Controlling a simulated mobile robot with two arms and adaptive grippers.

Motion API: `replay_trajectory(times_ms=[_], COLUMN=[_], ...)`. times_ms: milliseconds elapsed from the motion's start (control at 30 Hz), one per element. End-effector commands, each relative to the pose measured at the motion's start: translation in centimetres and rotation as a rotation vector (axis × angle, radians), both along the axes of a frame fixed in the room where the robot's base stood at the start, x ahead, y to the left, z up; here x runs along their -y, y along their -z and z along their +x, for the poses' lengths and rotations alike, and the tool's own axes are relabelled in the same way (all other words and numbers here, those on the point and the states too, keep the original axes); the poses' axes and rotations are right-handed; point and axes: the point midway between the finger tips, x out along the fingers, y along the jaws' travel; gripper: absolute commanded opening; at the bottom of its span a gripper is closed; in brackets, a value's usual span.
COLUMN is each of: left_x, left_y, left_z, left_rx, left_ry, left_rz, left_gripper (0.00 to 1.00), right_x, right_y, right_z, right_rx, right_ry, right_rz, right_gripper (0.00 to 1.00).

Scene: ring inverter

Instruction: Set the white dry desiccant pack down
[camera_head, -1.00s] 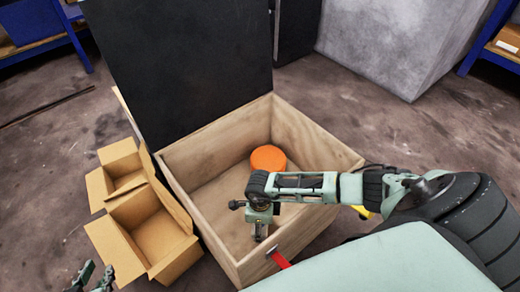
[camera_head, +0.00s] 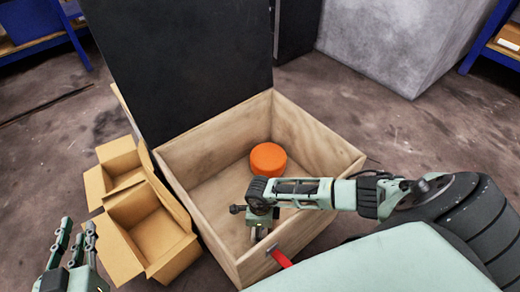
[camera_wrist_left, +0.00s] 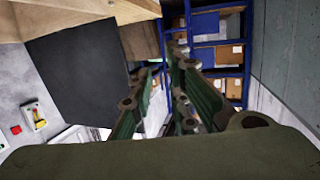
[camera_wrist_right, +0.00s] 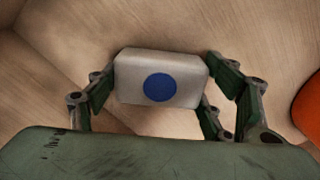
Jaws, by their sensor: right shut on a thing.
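The white desiccant pack (camera_wrist_right: 188,66) with a blue round mark shows in the right wrist view. It sits between the two fingers of my right gripper (camera_wrist_right: 161,80), which is shut on it. In the head view my right gripper (camera_head: 256,232) points down inside the open wooden crate (camera_head: 203,154), near its front wall; the pack is mostly hidden there. I cannot tell whether the pack touches the crate floor. My left gripper (camera_head: 77,243) is open and empty at the lower left, outside the crate; its fingers also show in the left wrist view (camera_wrist_left: 160,85).
An orange round thing (camera_head: 268,159) stands in the crate behind my right gripper. The crate's black lid (camera_head: 180,65) is raised at the back. Two open cardboard boxes (camera_head: 152,232) stand along its left side. A red piece (camera_head: 281,258) is at the front wall.

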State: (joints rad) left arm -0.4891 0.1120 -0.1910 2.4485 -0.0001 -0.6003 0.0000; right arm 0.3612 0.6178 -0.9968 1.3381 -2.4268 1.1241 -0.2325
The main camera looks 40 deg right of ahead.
Motion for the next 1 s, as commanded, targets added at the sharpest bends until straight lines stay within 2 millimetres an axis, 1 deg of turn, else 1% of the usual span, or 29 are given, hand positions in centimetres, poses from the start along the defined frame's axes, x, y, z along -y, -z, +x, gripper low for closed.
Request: replay_trajectory(times_ms=[300, 333, 533, 933, 1000], left_x=[0.13, 0.15, 0.17, 0.21, 0.17], left_y=[-0.79, -0.92, -1.03, -0.94, -0.54], left_z=[0.25, 0.26, 0.29, 0.26, 0.16], left_rx=[0.042, 0.047, 0.05, 0.043, 0.019], left_ry=[0.001, 0.001, 0.002, 0.003, 0.003], left_rz=[-0.01, -0.011, -0.013, -0.011, -0.006], left_gripper=[0.16, 0.16, 0.16, 0.16, 0.16], right_x=[0.03, 0.04, 0.04, 0.04, 0.03], right_y=[0.26, 0.28, 0.25, 0.14, -0.05], right_z=[0.03, 0.0, 0.0, 0.0, 0.0], right_rx=[0.001, -0.001, -0.001, -0.001, 0.0], right_ry=[0.0, 0.0, 0.0, 0.0, 0.0], right_rz=[-0.001, -0.001, -0.001, -0.001, 0.0], right_gripper=[0.43, 0.75, 0.92, 0.93, 0.93])
